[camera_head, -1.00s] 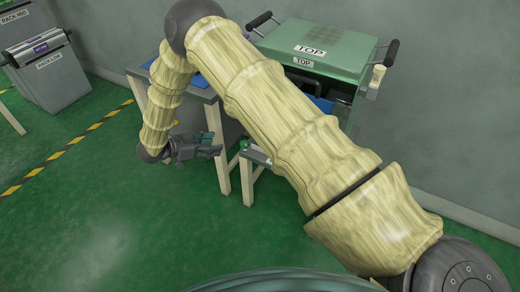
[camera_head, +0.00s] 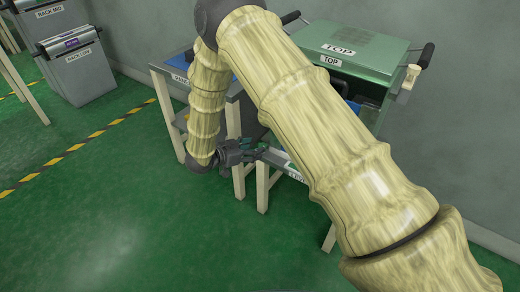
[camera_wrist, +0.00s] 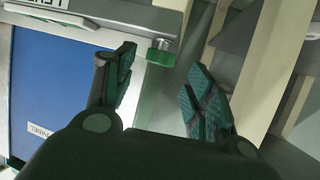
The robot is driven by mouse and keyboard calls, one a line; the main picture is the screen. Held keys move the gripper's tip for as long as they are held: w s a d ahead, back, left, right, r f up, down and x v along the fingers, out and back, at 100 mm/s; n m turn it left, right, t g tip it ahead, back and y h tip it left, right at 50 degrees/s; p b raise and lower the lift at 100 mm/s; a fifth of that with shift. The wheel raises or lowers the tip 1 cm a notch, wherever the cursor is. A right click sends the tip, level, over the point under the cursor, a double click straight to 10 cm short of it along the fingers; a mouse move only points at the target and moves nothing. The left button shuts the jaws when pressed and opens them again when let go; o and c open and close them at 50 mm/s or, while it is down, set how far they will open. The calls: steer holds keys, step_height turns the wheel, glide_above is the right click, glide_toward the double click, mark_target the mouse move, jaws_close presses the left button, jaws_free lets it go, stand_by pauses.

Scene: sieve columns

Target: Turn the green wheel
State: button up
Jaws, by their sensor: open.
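The green wheel (camera_wrist: 160,57) shows in the wrist view as a small green knob with a grey metal stub, at the edge of a grey rail. My gripper (camera_wrist: 158,80) is open, with its two dark teal-padded fingers spread apart. In that view the wheel appears between and just beyond the fingertips, and no contact is visible. In the head view my gripper (camera_head: 256,152) is low beside the front of a narrow labelled shelf, and I cannot clearly tell the wheel from the fingers there.
A green machine (camera_head: 350,48) marked TOP stands against the wall, with black handles. A wooden-legged table (camera_head: 160,85) is behind my arm. In the wrist view a blue panel (camera_wrist: 55,90) is at left and a pale post (camera_wrist: 262,70) at right. Grey bins (camera_head: 82,75) stand far left. The floor in front is clear.

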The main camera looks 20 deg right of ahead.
mark_target(261, 146)
steer(key=shift+b+x, duration=0.4)
steer(key=shift+x, duration=1.7)
steer(key=shift+r, duration=0.1)
steer(key=c, duration=1)
